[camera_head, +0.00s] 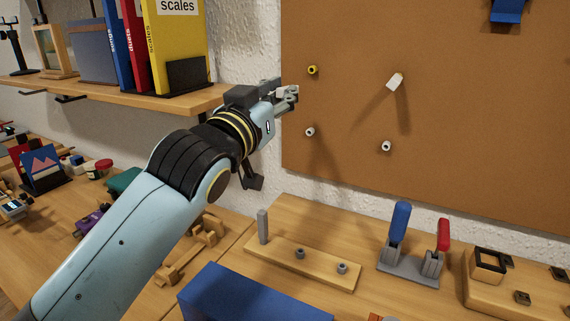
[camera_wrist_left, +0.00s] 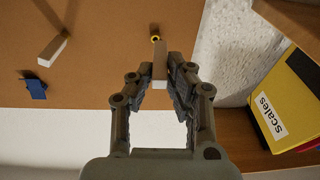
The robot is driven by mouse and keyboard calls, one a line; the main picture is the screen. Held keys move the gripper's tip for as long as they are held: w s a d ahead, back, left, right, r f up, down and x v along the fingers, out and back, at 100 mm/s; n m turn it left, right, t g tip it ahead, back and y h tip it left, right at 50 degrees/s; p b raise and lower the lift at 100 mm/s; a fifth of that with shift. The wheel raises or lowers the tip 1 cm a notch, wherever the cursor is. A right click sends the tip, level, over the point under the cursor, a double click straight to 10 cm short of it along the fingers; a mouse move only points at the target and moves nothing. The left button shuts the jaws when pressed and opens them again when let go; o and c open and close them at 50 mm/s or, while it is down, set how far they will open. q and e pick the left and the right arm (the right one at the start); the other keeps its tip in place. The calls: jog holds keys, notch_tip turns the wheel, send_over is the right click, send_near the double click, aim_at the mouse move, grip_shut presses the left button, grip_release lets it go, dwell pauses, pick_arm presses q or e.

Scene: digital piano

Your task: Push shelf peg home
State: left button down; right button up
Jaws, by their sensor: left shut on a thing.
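A brown board (camera_head: 450,120) on the wall carries a yellow-ringed socket (camera_head: 312,70), two white-ringed sockets, lower left (camera_head: 310,132) and lower right (camera_head: 386,146), and a pale peg (camera_head: 394,81) sticking out at upper right. My left gripper (camera_head: 290,93) is at the board's left edge, left of and a little below the yellow socket. It is shut on a pale peg, seen between the fingers in the left wrist view (camera_wrist_left: 160,70). There the yellow socket (camera_wrist_left: 155,39) shows just beyond the peg's far end. In the head view they look apart. My right gripper is not in view.
A wooden shelf (camera_head: 150,101) with books and a black bookend (camera_head: 188,76) stands close left of my left gripper. A blue bracket (camera_head: 508,10) is on the board. Below are a wooden strip with pegs (camera_head: 300,268), blue and red levers (camera_head: 405,250), and a blue box (camera_head: 245,300).

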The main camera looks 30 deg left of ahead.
pick_arm(q)
jog(key=shift+s+d+r+t+h+b, duration=0.25)
jog(key=shift+s+r+t+h+b, duration=0.2)
jog(key=shift+s+r, duration=0.6)
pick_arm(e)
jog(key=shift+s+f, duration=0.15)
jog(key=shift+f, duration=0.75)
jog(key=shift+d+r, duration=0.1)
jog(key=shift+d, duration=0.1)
pick_arm(q)
jog(key=shift+w, duration=0.15)
jog(key=shift+f+p+x, duration=0.2)
jog(key=shift+f+x, duration=0.05)
jog(key=shift+x, duration=0.8)
jog(key=shift+f+p+x, duration=0.15)
jog(key=shift+f+x, duration=0.1)
jog(key=shift+x, duration=0.85)
jog(key=shift+w, duration=0.6)
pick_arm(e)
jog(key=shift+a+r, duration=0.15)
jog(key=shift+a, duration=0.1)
